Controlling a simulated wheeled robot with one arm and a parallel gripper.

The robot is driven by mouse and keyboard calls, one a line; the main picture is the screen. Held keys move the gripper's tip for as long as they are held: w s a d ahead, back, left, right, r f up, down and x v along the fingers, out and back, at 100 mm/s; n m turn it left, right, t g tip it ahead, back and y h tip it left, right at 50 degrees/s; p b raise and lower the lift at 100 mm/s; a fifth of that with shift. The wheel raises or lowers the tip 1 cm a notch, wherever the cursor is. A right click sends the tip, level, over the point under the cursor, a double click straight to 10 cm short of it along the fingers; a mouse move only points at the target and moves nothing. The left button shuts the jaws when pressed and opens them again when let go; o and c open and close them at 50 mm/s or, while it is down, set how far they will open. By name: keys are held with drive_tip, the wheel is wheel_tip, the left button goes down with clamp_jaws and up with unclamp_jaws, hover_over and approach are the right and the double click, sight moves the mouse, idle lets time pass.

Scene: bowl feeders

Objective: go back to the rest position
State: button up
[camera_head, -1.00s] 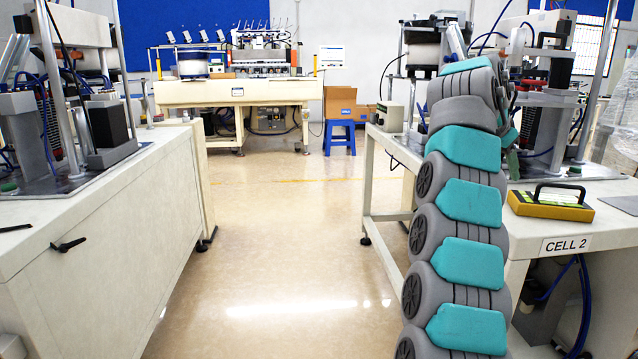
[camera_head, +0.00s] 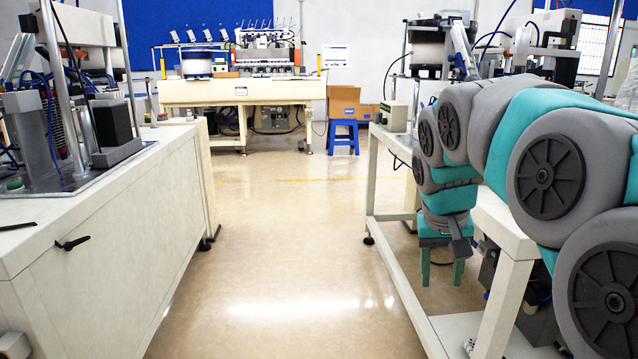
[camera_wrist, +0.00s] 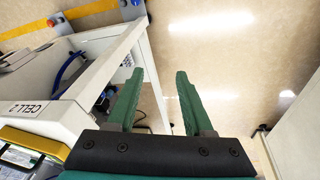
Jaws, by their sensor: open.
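My gripper (camera_head: 441,272) hangs pointing down at the end of my bent arm, at the aisle side of the right-hand bench (camera_head: 510,232). Its two green fingers are apart with nothing between them. In the wrist view my gripper (camera_wrist: 158,100) is open above the pale floor, with the bench marked CELL 2 (camera_wrist: 62,95) to its left. My arm hides much of the right bench in the head view.
A yellow device (camera_wrist: 35,140) lies on the CELL 2 bench. A white bench (camera_head: 110,240) with machinery stands on the left. The aisle floor (camera_head: 285,250) between the benches is clear. A blue stool (camera_head: 342,136) and a long machine table (camera_head: 240,92) stand at the back.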

drive_tip(key=s+a+f+g, duration=0.1)
drive_tip(key=s+a+f, duration=0.1)
drive_tip(key=s+f, duration=0.3)
drive_tip(key=s+a+f+n+g+y, duration=0.1)
drive_tip(key=s+f, duration=0.4)
drive_tip(key=s, duration=0.9)
drive_tip(key=s+a+f+n+g+y, duration=0.1)
drive_tip(key=s+a+f, duration=0.2)
drive_tip(key=s, duration=0.6)
wheel_tip(320, 180, down, 3)
drive_tip(key=shift+s+r+g, duration=0.1)
drive_tip(key=shift+s+g, duration=0.05)
drive_tip(key=shift+g, duration=0.25)
